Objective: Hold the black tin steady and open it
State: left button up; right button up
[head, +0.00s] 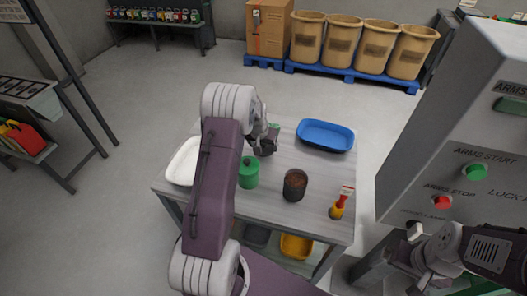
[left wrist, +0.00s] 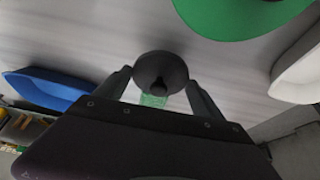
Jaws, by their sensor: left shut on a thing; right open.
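The black tin (head: 294,187) stands upright on the table, open at the top, with brown contents showing. My left gripper (head: 264,149) is over the table behind the green tin, apart from the black tin. In the left wrist view its fingers are shut on a round black lid (left wrist: 161,70) with a small knob. The lid's height above the table is hard to tell. My right gripper (head: 409,250) is open at the lower right, in front of the control cabinet and away from the black tin. Its fingertips are small and partly unclear.
A green lidded tin (head: 249,173) stands left of the black tin. A white tray (head: 183,161) is at the left, a blue tray (head: 325,135) at the back right. The control cabinet (head: 455,150) rises right of the table (head: 275,205).

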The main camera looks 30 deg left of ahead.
aim_at(263, 150)
pick_arm(q)
jog(key=shift+d+f, duration=0.1)
jog(key=shift+f, duration=0.1)
notch_tip(263, 150, down, 3)
jog(key=shift+d+r, duration=0.1)
jog(key=shift+f, duration=0.4)
